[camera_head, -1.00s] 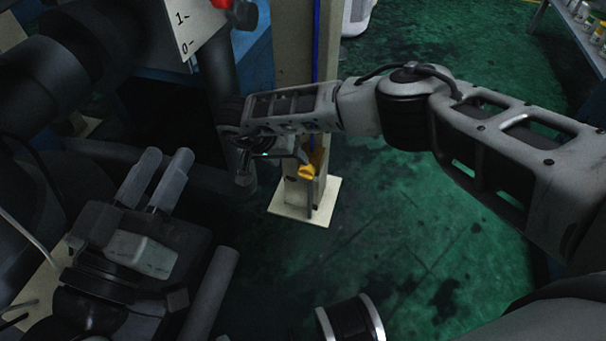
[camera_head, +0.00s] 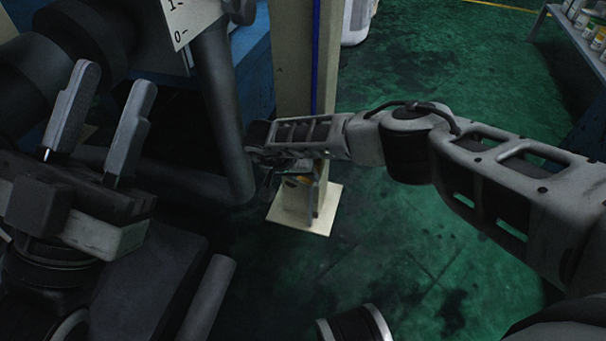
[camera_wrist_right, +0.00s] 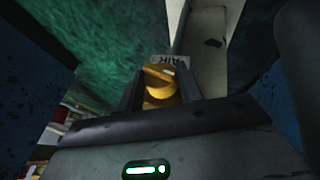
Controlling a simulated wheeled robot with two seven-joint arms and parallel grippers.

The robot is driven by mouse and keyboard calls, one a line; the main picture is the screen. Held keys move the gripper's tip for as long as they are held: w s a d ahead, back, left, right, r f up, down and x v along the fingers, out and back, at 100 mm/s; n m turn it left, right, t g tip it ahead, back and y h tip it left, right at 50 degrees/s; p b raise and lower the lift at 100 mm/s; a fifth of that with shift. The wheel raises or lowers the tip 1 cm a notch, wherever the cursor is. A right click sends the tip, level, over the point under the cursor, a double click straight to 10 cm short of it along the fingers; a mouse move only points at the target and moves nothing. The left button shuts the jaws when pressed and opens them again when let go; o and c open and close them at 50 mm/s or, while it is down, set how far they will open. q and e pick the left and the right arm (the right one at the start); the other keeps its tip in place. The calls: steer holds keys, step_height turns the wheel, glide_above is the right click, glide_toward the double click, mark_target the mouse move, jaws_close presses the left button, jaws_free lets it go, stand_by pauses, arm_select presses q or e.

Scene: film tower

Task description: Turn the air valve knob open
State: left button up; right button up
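The yellow air valve knob (camera_wrist_right: 160,80) shows in the right wrist view, in front of a pale post with a partly hidden "AIR" label (camera_wrist_right: 165,60). My right gripper (camera_wrist_right: 160,90) has one dark finger on each side of the knob. The fingers are apart; I cannot tell if they touch it. In the head view my right gripper (camera_head: 270,168) is at the lower part of the post and mostly hides the knob. My left gripper (camera_head: 104,118) is open and empty at the left, fingers pointing up.
The cream post (camera_head: 295,70) stands on a square base plate (camera_head: 315,222) on the green floor (camera_head: 440,235). A thick dark pipe (camera_head: 222,105) bends close to my right gripper. A shelf with containers (camera_head: 585,35) is at the top right. Open floor lies between.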

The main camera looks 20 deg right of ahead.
steer(key=c, duration=0.4)
